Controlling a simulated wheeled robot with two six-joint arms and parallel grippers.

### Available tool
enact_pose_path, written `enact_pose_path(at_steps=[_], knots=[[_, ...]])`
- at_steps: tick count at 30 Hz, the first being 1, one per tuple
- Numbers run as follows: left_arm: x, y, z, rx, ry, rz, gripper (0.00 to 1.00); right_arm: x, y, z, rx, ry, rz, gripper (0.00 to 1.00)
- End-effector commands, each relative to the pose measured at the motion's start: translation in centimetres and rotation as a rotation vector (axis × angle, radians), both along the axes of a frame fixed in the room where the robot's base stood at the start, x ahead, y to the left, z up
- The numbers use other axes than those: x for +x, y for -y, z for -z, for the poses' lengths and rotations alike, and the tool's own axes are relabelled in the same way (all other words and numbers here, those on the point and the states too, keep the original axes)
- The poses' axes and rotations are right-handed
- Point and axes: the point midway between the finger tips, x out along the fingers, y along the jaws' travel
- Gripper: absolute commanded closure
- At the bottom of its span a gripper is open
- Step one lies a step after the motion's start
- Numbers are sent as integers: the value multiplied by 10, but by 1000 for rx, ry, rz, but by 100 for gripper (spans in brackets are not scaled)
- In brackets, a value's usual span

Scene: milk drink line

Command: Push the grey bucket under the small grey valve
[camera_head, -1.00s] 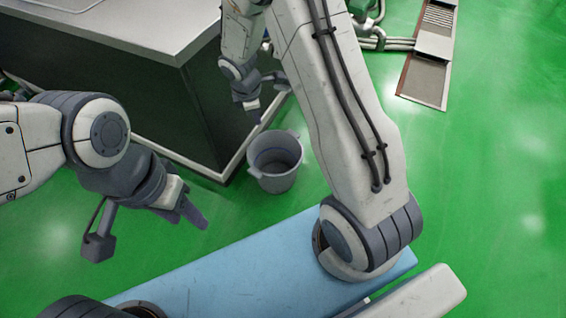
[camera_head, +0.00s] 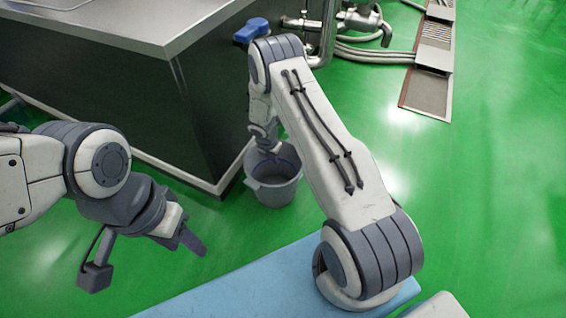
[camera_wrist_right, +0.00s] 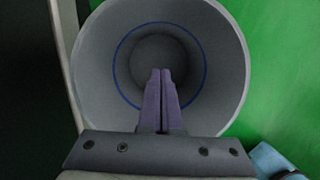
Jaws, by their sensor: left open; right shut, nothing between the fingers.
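The grey bucket (camera_head: 274,194) stands upright on the green floor beside the corner of the dark cabinet. My right gripper (camera_head: 266,148) is shut and empty, pointing down at the bucket's mouth. In the right wrist view the shut fingers (camera_wrist_right: 160,75) overlap the open bucket (camera_wrist_right: 95,65), which looks empty inside with a blue ring. I cannot tell whether they touch it. Grey valve fittings (camera_head: 362,20) on metal pipes are at the top, beyond the bucket; I cannot tell which is the small grey valve. My left gripper (camera_head: 185,238) is open and empty, left of the bucket.
The dark cabinet (camera_head: 130,100) with a metal top fills the left back and borders the bucket. A blue valve handle (camera_head: 251,30) sits by its far corner. Hoses (camera_head: 375,56) run to a floor drain (camera_head: 428,85).

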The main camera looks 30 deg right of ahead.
Motion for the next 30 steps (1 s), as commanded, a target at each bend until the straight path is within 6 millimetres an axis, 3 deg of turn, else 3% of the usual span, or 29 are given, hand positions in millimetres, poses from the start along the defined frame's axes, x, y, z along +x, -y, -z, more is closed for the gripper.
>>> enact_pose_path(at_steps=[1,12,21,30], knots=[[0,0,11,0,0,0,50,0,2,16,1,-1,2,100],[0,0,59,1,-1,0,50,11,19,92,0,0,6,100],[0,0,72,0,0,0,50,30,48,83,0,2,7,100],[0,0,72,0,0,0,50,31,51,81,1,0,5,100]])
